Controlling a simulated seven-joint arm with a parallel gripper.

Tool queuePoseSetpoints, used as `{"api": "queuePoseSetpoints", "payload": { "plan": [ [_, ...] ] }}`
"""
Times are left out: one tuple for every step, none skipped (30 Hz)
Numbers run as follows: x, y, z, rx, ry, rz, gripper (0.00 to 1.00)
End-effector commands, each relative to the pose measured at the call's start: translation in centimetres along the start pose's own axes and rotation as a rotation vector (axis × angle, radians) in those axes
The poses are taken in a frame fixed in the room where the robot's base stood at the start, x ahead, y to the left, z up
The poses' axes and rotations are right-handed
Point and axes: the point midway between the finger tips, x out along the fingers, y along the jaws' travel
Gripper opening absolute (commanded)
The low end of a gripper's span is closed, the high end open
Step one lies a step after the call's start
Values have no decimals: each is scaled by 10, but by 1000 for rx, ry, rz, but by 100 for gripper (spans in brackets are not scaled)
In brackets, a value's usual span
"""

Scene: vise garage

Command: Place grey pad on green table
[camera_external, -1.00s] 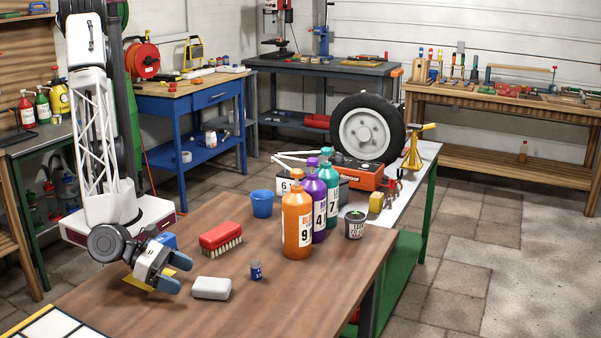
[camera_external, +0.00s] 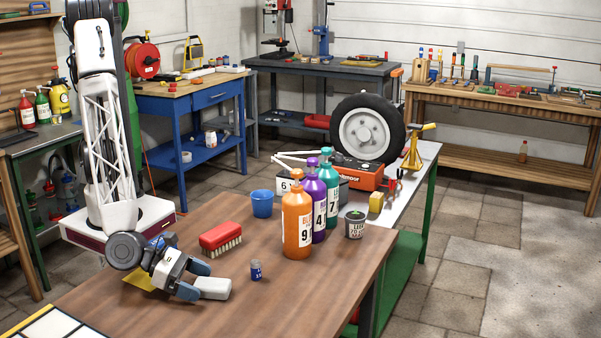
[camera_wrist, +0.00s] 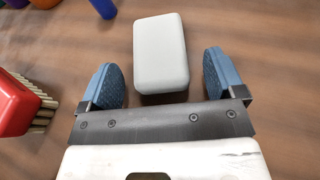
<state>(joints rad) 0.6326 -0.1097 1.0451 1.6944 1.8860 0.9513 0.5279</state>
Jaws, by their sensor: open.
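The grey pad (camera_external: 214,288) is a small light-grey rounded block lying flat on the brown wooden table. In the wrist view the pad (camera_wrist: 160,52) lies ahead of and between my two blue fingers, with clear gaps on both sides. My gripper (camera_external: 192,280) is open, low over the table, at the pad's left end in the external view. The wrist view shows both fingertips of my gripper (camera_wrist: 160,72) spread apart and empty. The green table (camera_external: 414,262), with green legs and lower shelf and a pale top, stands beyond the wooden table.
A red brush (camera_external: 220,238) lies behind the pad. A small blue item (camera_external: 256,271) stands right of it. Orange (camera_external: 297,225), purple and teal bottles, a blue cup (camera_external: 262,203) and a dark can (camera_external: 355,225) stand farther back. A wheel and red toolbox occupy the green table's far part.

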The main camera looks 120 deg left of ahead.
Motion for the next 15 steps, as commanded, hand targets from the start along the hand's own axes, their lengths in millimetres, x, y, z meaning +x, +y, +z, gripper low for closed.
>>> {"api": "queuePoseSetpoints", "payload": {
  "plan": [
    [0,0,0,0,0,0,88],
    [0,0,0,0,0,0,88],
    [0,0,0,0,0,0,84],
    [0,0,0,0,0,0,79],
    [0,0,0,0,0,0,74],
    [0,0,0,0,0,0,68],
    [0,0,0,0,0,0,64],
    [0,0,0,0,0,0,59],
    [0,0,0,0,0,0,53],
    [0,0,0,0,0,0,48],
    [0,0,0,0,0,0,44],
    [0,0,0,0,0,0,38],
    [0,0,0,0,0,0,35],
    [0,0,0,0,0,0,32],
    [0,0,0,0,0,0,31]
  ]
}}
